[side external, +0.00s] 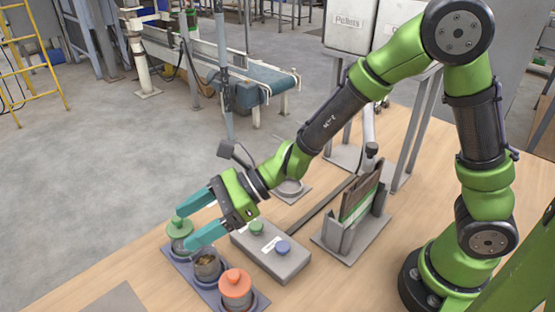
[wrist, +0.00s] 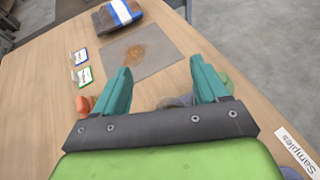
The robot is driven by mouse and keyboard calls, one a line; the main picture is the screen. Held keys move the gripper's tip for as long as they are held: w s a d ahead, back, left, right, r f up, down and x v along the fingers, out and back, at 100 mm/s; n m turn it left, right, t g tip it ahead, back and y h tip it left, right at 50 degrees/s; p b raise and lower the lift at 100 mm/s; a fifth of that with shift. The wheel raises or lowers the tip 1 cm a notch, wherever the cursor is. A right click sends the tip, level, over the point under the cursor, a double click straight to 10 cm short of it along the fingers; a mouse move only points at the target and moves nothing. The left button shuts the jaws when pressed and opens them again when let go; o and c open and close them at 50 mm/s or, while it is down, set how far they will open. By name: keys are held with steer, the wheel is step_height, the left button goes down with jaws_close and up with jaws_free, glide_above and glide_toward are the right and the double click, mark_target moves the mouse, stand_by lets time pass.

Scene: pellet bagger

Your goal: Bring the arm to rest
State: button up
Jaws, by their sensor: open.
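My gripper (side external: 190,218) is at the end of my green arm, above the row of sample jars at the front left of the table. Its two teal fingers are spread apart with nothing between them. In the wrist view the open fingers (wrist: 160,88) point over the table. Below and beside the fingers stand a green-lidded jar (side external: 180,228), an open jar with brown pellets (side external: 207,264) and an orange-lidded jar (side external: 236,284), in a dark tray (side external: 188,271). The fingers partly hide the green-lidded jar. Whether a finger touches it, I cannot tell.
A grey box with a green button and a blue button (side external: 285,262) sits right of the jars. A metal holder (side external: 338,238) with upright bags stands further right. The wrist view shows a grey mat (wrist: 130,52) with a brown patch, a blue-white bag (wrist: 117,15) and two cards (wrist: 82,76).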

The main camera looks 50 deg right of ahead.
step_height(320, 180, up, 8)
steer(key=s+d+f+n+g+h, duration=0.2)
steer(key=d+f+n+g+h, duration=0.1)
steer(key=n+g, duration=0.3)
steer(key=s+d+f+n+g+h, duration=0.3)
steer(key=d+f+n+g, duration=0.1)
steer(key=d+n+g, duration=0.1)
steer(key=s+d+f+n+g+h, duration=0.2)
steer(key=d+f+n+g+h, duration=0.1)
steer(key=n+g, duration=0.4)
steer(key=shift+s+d+f+n+h, duration=0.2)
steer(key=shift+d+n, duration=0.15)
steer(key=shift+n, duration=0.15)
steer(key=shift+s+d+f+n+h, duration=0.2)
steer(key=shift+d+n, duration=0.1)
steer(key=shift+n, duration=0.2)
steer(key=shift+d+f+n+g+h, duration=0.2)
steer(key=shift+d+n+g+h, duration=0.1)
steer(key=shift+d+n+h, duration=0.75)
steer(key=shift+a+h, duration=0.15)
steer(key=shift+h, duration=0.1)
